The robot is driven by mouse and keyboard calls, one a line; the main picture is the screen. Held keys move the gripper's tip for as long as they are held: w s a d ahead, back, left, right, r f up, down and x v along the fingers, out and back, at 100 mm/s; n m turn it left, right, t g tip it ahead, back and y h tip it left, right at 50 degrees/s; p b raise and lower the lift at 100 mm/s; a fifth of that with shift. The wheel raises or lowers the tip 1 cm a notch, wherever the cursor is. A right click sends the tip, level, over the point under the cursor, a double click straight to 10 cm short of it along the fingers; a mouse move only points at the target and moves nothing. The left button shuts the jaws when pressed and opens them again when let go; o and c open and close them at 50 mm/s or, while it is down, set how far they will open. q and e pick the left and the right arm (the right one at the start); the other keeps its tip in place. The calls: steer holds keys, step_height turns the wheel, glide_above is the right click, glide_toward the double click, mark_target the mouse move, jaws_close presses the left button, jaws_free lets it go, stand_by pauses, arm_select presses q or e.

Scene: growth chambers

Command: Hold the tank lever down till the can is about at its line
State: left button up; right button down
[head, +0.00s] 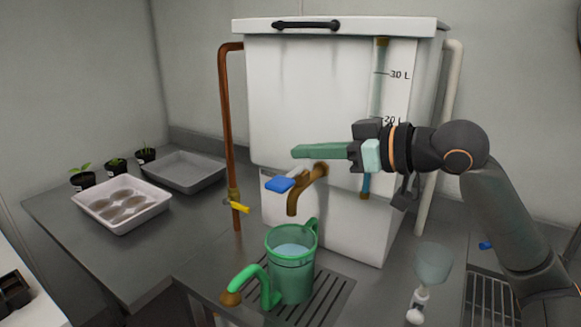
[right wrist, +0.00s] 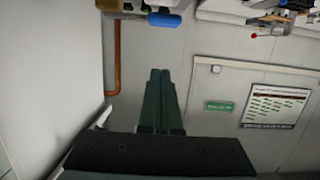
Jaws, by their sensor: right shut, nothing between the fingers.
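The white tank (head: 300,100) stands on the bench with a brass tap (head: 308,185) on its front. The tap's lever has a blue end (head: 280,184), which also shows at the top of the right wrist view (right wrist: 164,19). The green watering can (head: 291,272) stands upright on the drain grate below the tap, with water visible inside; I cannot make out its line. My right gripper (head: 296,151) is shut and empty, its green fingers just above the lever, apparently apart from it. The right wrist view shows its fingers (right wrist: 160,75) together. My left gripper is out of view.
A copper pipe with a yellow valve handle (head: 238,208) runs left of the tank. A white tray (head: 120,229), a grey tray (head: 185,182) and several seedling pots stand at left. A funnel-like vessel (head: 433,264) stands right of the grate (head: 335,290).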

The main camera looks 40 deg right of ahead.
mark_target(289, 177)
steer(key=w+a+f, duration=0.1)
steer(key=w+f, duration=0.2)
steer(key=f, duration=0.2)
steer(key=shift+w+a+p, duration=0.15)
steer(key=shift+a+p, duration=0.05)
steer(key=shift+p, duration=0.1)
